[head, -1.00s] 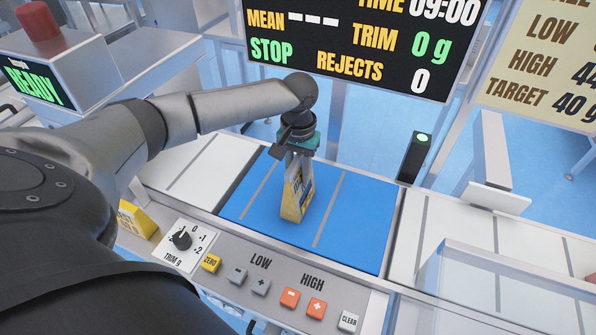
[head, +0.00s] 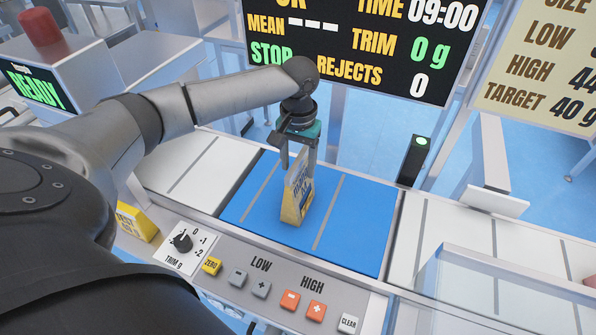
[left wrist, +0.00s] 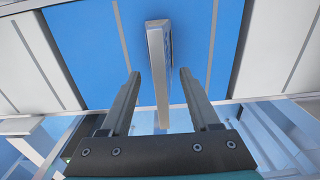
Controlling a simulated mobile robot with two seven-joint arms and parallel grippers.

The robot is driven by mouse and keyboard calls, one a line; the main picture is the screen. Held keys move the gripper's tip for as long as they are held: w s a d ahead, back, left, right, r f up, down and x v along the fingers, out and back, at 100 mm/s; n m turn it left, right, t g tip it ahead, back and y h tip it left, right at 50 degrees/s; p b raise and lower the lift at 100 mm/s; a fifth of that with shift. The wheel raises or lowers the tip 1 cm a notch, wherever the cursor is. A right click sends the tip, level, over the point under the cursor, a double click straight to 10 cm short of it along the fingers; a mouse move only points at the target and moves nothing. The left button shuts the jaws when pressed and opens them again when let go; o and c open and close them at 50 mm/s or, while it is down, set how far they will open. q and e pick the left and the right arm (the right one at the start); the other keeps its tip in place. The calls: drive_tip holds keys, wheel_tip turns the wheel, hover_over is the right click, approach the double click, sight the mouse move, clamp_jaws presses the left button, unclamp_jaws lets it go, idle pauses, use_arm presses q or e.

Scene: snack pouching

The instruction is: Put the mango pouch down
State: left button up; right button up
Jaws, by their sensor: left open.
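The mango pouch (head: 297,199), yellow and white with dark lettering, stands upright on the blue weighing belt (head: 345,225). It also shows in the left wrist view as a narrow pale edge (left wrist: 159,65) seen from above. My left gripper (head: 299,167) is open above and around the pouch's top, with a finger on either side. In the left wrist view a gap shows between each finger of my left gripper (left wrist: 157,80) and the pouch. My right gripper is not in view.
A control panel with a trim knob (head: 183,242) and several buttons runs along the front. A yellow block (head: 137,222) sits at the panel's left. A dark post with a green light (head: 414,160) stands behind the belt's right side. The blue belt is clear around the pouch.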

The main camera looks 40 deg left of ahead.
use_arm(q)
wheel_tip(320, 180, up, 8)
drive_tip(key=shift+r+p, duration=0.1)
drive_tip(key=shift+p, duration=0.5)
